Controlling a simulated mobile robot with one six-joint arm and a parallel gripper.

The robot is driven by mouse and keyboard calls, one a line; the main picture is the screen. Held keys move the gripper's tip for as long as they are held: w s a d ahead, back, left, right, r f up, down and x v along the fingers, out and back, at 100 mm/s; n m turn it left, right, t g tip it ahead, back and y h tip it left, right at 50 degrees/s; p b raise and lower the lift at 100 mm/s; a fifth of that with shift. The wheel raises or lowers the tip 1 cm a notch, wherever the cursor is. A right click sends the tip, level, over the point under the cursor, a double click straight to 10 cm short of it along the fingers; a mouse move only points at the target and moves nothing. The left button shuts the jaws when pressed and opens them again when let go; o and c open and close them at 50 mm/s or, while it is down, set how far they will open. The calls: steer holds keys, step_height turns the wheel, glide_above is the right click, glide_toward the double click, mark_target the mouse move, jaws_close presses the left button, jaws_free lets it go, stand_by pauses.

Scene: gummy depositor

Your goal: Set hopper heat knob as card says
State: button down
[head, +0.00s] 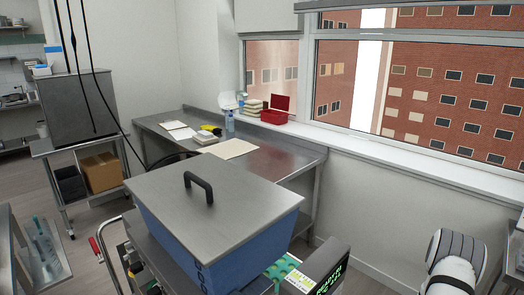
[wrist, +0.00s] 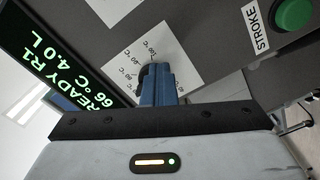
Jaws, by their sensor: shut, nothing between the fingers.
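In the wrist view, my gripper (wrist: 158,72) is shut and empty, its blue fingers pointing at the machine's dark front panel. The dark heat knob (wrist: 145,76) sits at the fingertips, mostly hidden by them; whether they touch cannot be told. A white scale plate (wrist: 165,40) around the knob carries °C marks, partly hidden and tilted. The display (wrist: 55,55) reads READY R1, 66 °C, 4.0 L. In the head view, the blue hopper (head: 215,250) has a grey lid with a black handle. I cannot tell which paper is the card.
A green button (wrist: 293,13) and a STROKE label (wrist: 256,27) are on the panel, right of the scale plate. A cart (head: 70,149) stands at left.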

steer(key=shift+f, duration=0.15)
steer(key=v, duration=0.6)
steer(key=shift+w+d, duration=0.15)
steer(key=shift+d, duration=0.05)
steer(key=shift+f, duration=0.15)
stand_by(0.3)
